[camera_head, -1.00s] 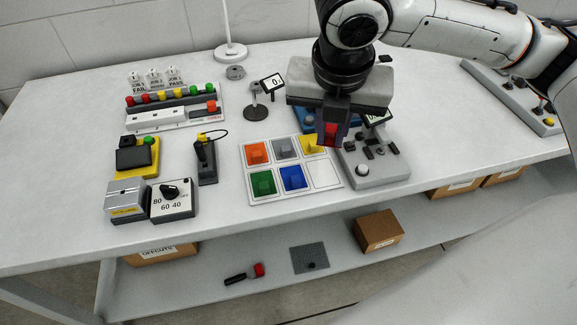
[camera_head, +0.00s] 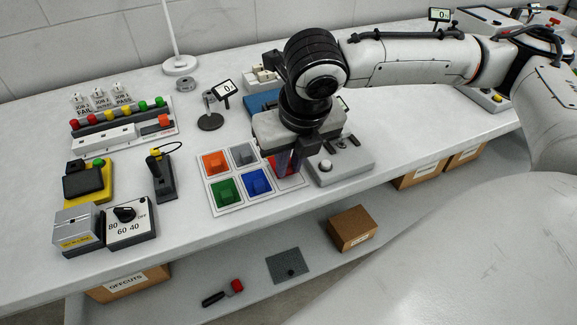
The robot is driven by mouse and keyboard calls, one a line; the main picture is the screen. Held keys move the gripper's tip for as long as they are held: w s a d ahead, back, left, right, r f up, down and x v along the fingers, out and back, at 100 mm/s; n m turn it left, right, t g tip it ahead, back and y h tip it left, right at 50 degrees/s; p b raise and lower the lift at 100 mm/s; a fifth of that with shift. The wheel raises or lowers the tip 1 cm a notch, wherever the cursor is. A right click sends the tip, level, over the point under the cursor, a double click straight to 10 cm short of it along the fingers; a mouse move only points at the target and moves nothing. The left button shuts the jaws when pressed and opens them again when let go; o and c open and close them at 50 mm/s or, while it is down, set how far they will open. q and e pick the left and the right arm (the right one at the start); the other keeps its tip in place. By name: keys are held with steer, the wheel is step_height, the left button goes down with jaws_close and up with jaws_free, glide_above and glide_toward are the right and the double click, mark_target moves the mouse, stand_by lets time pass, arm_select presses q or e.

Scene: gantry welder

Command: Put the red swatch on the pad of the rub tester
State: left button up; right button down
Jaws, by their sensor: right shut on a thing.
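My right gripper (camera_head: 288,162) hangs pointing down over the right end of the white swatch tray (camera_head: 226,210). It is shut on the red swatch (camera_head: 283,163), which shows only in part between the dark fingers. The tray's orange, grey, green and blue swatches are in view; the yellow one is hidden by the gripper. Whether the red swatch touches the tray I cannot tell. A grey device with a white knob (camera_head: 324,167) stands just right of the gripper, and a blue-topped device (camera_head: 262,103) is partly hidden behind it; which is the rub tester is unclear. My left gripper is not in view.
A black joystick (camera_head: 163,177), a yellow box (camera_head: 88,183) and a dial box (camera_head: 130,221) stand left of the tray. A small display stand (camera_head: 210,114) is behind it. Cartons and a red-ended tool (camera_head: 223,292) lie on the lower shelf. The front table edge is clear.

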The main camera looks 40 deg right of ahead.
steer(key=shift+f, duration=0.65)
steer(key=shift+f, duration=0.1)
steer(key=c, duration=1.7)
jaws_free()
